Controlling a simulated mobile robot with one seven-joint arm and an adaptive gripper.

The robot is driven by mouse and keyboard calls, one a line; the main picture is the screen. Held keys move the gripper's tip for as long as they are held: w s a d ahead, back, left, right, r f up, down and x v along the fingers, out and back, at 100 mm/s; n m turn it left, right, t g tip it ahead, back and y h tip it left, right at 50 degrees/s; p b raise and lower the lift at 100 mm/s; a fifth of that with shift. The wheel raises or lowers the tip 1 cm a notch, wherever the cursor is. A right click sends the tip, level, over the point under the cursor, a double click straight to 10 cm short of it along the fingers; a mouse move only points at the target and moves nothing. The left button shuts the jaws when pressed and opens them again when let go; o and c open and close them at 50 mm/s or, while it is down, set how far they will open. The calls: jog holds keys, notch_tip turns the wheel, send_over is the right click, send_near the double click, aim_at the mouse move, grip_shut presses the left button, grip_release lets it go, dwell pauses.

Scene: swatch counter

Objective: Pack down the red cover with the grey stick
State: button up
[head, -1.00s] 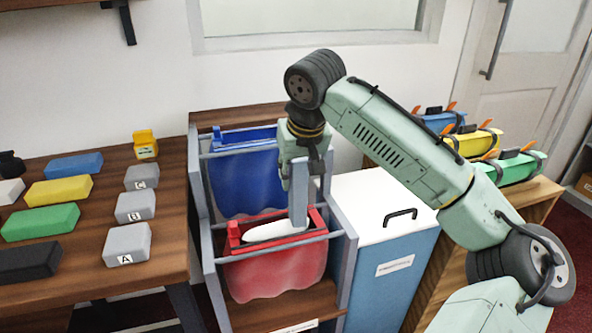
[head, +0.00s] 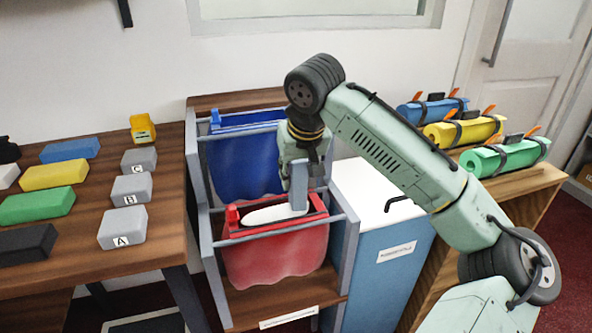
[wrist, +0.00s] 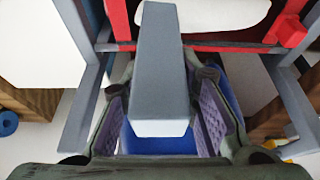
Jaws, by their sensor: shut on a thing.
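The red cover (head: 275,258) hangs open in the front bay of a grey rack, with a white filling (head: 272,215) showing at its mouth. My gripper (head: 302,168) is over the right part of the mouth, shut on the grey stick (head: 299,190). The stick points down, and its lower end is at the right end of the white filling; I cannot tell how firmly it touches. In the wrist view the grey stick (wrist: 160,60) lies between the pads of my gripper (wrist: 160,112), and the red cover's rim (wrist: 292,30) and white filling (wrist: 210,12) are beyond it.
A blue cover (head: 245,165) hangs in the rack's rear bay. Grey rack bars (head: 285,230) run around the red cover. A white-topped blue bin (head: 380,260) stands close on the right. The left table (head: 75,265) holds several coloured blocks.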

jog(key=shift+f, duration=0.3)
notch_tip(320, 180, up, 11)
jog(key=p, duration=0.9)
jog(key=shift+r+p, duration=0.15)
jog(key=shift+p, duration=0.2)
dwell(0.5)
